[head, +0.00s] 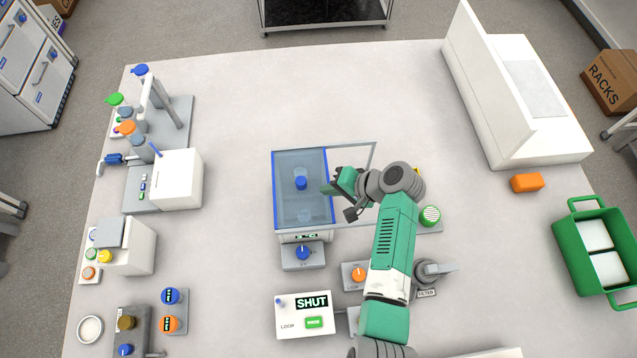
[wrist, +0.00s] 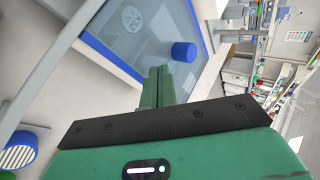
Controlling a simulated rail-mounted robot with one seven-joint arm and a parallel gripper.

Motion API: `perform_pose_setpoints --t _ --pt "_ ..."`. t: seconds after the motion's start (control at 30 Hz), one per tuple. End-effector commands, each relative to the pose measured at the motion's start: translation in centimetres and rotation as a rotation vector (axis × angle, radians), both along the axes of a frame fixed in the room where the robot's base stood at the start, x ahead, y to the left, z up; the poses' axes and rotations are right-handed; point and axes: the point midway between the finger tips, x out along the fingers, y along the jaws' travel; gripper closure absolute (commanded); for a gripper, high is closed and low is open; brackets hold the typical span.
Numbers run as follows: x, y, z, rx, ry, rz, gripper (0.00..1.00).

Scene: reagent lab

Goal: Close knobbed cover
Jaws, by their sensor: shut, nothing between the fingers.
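The knobbed cover (head: 287,165) is a see-through bluish panel with a blue edge, lying flat on a white box. Its blue knob (head: 301,183) stands up from the panel; in the wrist view the knob (wrist: 184,52) is just beyond my fingertips. My gripper (head: 327,189) is shut and empty, to the right of the knob and over the cover's right edge, apart from the knob. In the wrist view my green fingers (wrist: 160,80) are together. I cannot tell if they touch the cover. A thin grey frame (head: 357,144) extends right from the cover, partly hidden by my arm.
A blue dial (head: 303,252) is at the box's front, with a LOOP panel (head: 305,316) showing SHUT below it. The table behind the box is clear.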

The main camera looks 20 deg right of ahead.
Motion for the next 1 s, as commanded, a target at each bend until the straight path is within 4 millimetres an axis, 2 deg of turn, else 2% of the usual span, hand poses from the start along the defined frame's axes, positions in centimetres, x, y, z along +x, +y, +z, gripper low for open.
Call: perform_pose_setpoints --t 0.1,0.3,0.5,0.9,0.97,1.0 --pt "-1.7 -2.1 2.4 -0.004 -0.005 -0.005 1.0" --pt "-3.9 -4.4 5.5 -0.003 -0.003 -0.004 1.0" --pt "-4.9 -5.5 6.9 -0.001 -0.002 -0.004 1.0" --pt "-5.0 -5.5 7.0 -0.002 -0.002 -0.003 1.0" --pt "-3.8 -5.3 8.6 -0.065 -0.038 -0.002 1.0" --pt "-2.5 -5.0 10.3 -0.134 -0.081 -0.004 1.0"
